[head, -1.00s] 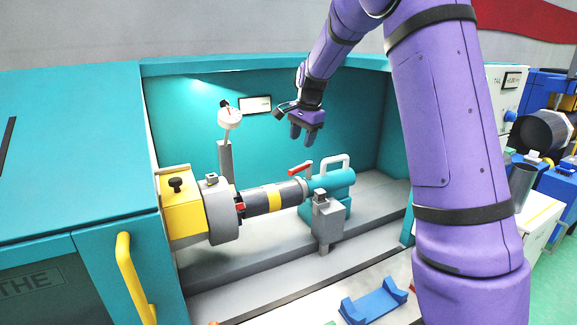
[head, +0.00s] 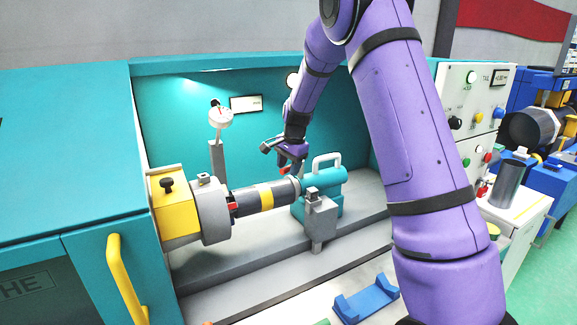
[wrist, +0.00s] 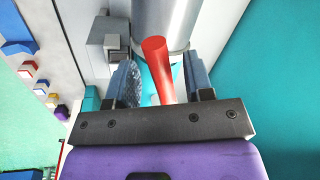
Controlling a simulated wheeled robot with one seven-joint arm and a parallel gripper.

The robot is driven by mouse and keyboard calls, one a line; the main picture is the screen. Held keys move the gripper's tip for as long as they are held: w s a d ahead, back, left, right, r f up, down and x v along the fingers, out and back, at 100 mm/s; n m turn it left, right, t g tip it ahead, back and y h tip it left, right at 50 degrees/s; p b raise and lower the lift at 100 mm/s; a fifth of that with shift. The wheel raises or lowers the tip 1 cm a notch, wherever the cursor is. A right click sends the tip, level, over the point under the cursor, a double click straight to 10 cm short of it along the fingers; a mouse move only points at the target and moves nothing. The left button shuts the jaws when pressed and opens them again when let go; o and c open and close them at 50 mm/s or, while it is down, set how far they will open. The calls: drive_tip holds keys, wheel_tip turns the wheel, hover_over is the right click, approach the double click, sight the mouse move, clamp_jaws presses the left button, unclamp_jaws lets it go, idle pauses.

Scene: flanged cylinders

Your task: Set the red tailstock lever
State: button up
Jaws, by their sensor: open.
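The red tailstock lever (wrist: 157,66) stands up between my gripper's (wrist: 160,85) two fingers in the wrist view, with a gap visible on at least one side. In the head view my gripper (head: 289,164) is low over the teal tailstock (head: 325,180), at its left end, and hides most of the lever. The gripper is open, its fingers either side of the lever. A dark cylinder with a yellow band (head: 265,196) lies level between the grey chuck (head: 213,213) and the tailstock.
A grey steady post (head: 319,222) stands in front of the tailstock. A white handle (head: 327,161) rises behind the lever. A dial gauge (head: 220,117) stands at the back left. A blue cradle (head: 367,299) lies in front. The teal back wall is close behind my gripper.

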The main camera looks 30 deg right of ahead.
drive_tip(key=shift+c, duration=0.2)
clamp_jaws()
